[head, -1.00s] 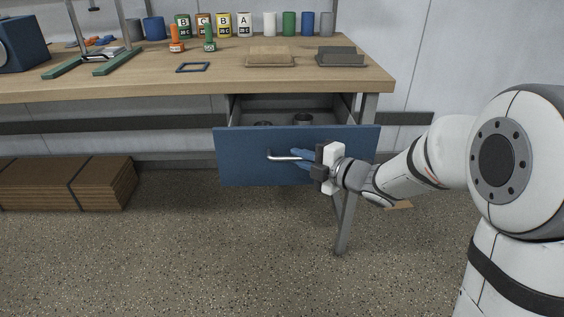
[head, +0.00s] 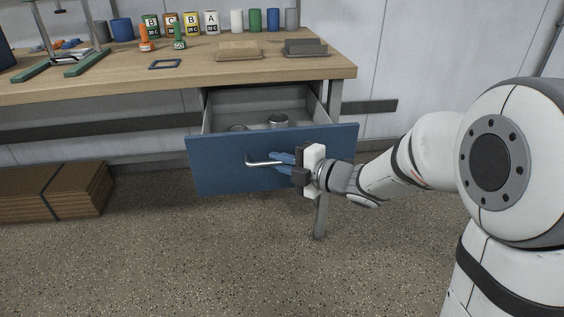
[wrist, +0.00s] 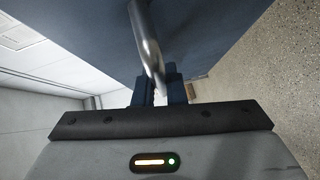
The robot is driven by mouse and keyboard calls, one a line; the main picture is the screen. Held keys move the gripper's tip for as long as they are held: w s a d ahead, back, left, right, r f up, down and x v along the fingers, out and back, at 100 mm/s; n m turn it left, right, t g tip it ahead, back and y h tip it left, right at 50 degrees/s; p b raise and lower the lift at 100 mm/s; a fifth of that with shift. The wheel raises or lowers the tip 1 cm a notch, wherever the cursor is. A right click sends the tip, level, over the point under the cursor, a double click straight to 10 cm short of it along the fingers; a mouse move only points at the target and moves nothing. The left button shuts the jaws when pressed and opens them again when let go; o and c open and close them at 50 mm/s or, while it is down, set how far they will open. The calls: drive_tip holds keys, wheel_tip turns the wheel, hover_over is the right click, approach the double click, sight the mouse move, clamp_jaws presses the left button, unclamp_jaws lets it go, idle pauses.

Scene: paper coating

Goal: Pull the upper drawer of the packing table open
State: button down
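The upper drawer (head: 225,170) of the packing table (head: 130,84) has a blue front and stands well out from under the tabletop. Its grey inside shows, with a few round metal-looking items (head: 278,120) in it. A silver bar handle (head: 262,163) runs across the front. My gripper (head: 278,160) is at the handle's right part, its blue fingers around the bar. In the wrist view the handle (wrist: 147,45) passes between the two fingers (wrist: 160,92), which look closed on it.
Brown flat cardboard (head: 55,190) is stacked on the floor at the left. The speckled floor in front of the drawer is clear.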

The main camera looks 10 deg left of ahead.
drive_tip(key=c, duration=1.5)
unclamp_jaws()
drive_tip(key=shift+a, duration=0.15)
drive_tip(key=p+v, duration=0.2)
drive_tip(key=v, duration=0.6)
drive_tip(key=shift+w, duration=0.1)
